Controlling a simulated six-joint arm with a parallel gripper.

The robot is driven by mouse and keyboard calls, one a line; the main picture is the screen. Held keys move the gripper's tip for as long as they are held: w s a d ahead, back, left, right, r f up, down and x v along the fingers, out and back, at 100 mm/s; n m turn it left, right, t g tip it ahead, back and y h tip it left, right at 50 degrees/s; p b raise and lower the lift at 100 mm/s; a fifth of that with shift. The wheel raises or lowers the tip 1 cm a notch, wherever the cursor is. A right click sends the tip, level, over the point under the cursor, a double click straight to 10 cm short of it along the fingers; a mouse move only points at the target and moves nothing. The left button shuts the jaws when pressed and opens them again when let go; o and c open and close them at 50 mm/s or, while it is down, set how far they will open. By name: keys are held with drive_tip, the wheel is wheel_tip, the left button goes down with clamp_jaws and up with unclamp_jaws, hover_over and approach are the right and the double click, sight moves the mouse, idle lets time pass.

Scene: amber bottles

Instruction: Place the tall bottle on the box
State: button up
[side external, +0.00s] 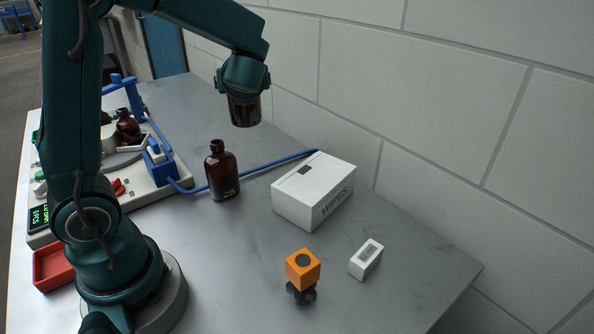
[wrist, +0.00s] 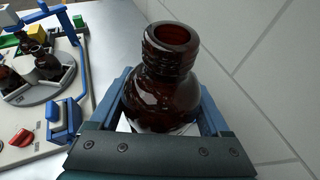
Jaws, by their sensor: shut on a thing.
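My gripper (side external: 243,88) is raised above the table, behind and to the right of the standing bottle, and is shut on an amber bottle (side external: 245,111). In the wrist view this bottle (wrist: 170,45) shows its open neck and shoulder between the blue fingers; its lower part is hidden there. A second amber bottle (side external: 221,172), marked 25, stands upright on the table. I cannot tell from these views which bottle is taller. The white box (side external: 307,198), lettered WIPES, lies on the table to the right, lower than the held bottle and apart from it.
An orange block on a dark knob (side external: 303,268) and a small white device (side external: 366,259) stand in front. A machine with a turntable (wrist: 40,78) is at left. A block wall (side external: 450,110) borders the table.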

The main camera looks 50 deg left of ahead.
drive_tip(key=shift+m+t+h, duration=0.5)
drive_tip(key=shift+m+t, duration=0.4)
drive_tip(key=d, duration=0.1)
drive_tip(key=d+r, duration=0.1)
drive_tip(key=d, duration=0.1)
drive_tip(key=w+d+r, duration=0.1)
drive_tip(key=shift+d+r, duration=0.2)
drive_tip(key=shift+d, duration=0.2)
drive_tip(key=w+d+f, duration=0.6)
drive_tip(key=d, duration=0.2)
hover_over(314, 167)
drive_tip(key=shift+f, duration=2.4)
drive_tip(key=shift+f, duration=0.1)
